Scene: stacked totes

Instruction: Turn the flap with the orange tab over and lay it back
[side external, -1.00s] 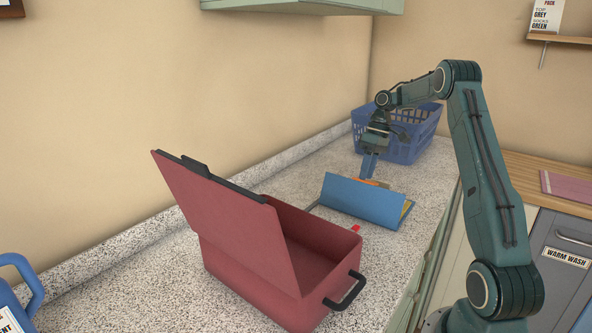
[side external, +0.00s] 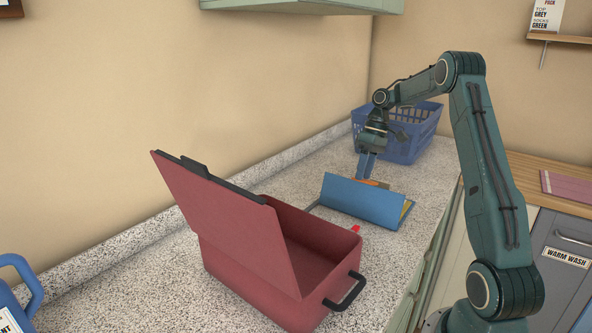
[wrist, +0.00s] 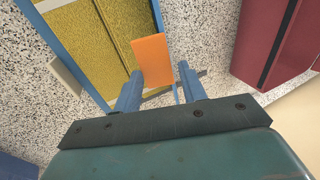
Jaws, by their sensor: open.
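The blue flap (side external: 360,198) stands raised at a tilt on the counter in the side external view. A yellow surface edged in blue (wrist: 85,42) shows in the wrist view, and a bit of yellow shows at the flap's right end in the side view. The orange tab (wrist: 152,60) lies between my gripper's fingertips in the wrist view; in the side view it shows just behind the flap's upper edge. My gripper (wrist: 161,76) is open, with a finger on either side of the tab. Contact with the tab cannot be told.
A red tote (side external: 335,242) with its lid raised and a black handle stands in front of the flap. A blue basket (side external: 405,145) is close behind my gripper. A small red piece (side external: 356,229) lies between tote and flap. A wall runs along the back left.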

